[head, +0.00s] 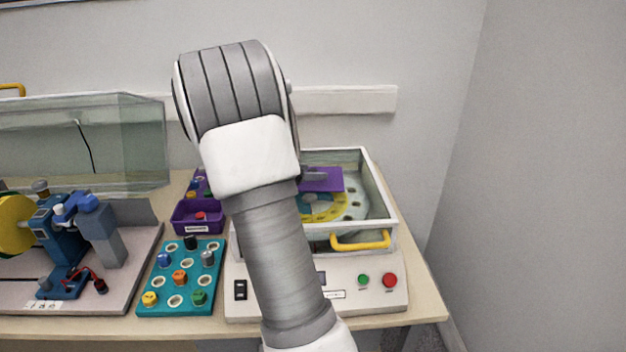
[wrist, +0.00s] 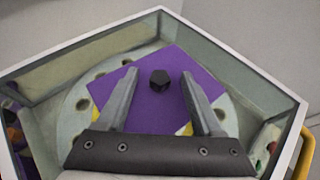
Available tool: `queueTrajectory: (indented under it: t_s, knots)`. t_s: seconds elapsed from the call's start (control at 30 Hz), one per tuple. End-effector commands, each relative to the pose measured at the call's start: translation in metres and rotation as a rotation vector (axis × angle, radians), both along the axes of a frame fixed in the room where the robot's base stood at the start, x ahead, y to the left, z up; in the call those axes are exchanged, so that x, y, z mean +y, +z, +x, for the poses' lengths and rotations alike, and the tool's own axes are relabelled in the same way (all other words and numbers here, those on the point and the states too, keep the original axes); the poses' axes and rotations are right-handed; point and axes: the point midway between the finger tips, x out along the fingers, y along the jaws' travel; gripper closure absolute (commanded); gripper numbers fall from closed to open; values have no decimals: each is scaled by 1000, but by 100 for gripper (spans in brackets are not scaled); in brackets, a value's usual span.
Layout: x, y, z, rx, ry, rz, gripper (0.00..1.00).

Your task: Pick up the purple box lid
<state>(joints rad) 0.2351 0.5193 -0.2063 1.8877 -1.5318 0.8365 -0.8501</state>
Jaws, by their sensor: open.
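The purple box lid (wrist: 170,74) is a flat purple square with a small black knob (wrist: 159,79) at its middle. In the wrist view it lies over a pale round plate with holes and yellow patches (wrist: 75,112), inside a box with clear walls. In the head view part of the lid (head: 325,179) shows to the right of my arm. My gripper (wrist: 158,90) is open, its two fingers apart on either side of the knob as seen in the wrist view. I cannot tell the height of the fingertips above the lid. My arm hides much of the box in the head view.
The clear-walled box has a white rim (head: 378,190) and a yellow handle (head: 360,241). A purple bin (head: 197,218) and a teal tray with knobs (head: 183,277) stand to its left. Further left is a blue machine (head: 68,235) by a clear cover (head: 90,145).

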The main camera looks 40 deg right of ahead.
Motion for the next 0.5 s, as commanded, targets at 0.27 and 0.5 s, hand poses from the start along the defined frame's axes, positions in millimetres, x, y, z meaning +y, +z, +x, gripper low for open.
queueTrajectory:
  t_s: [0.27, 0.5]
  knots:
    - [1, 0, 0, 0, 0, 0, 72]
    - [1, 0, 0, 0, 0, 0, 100]
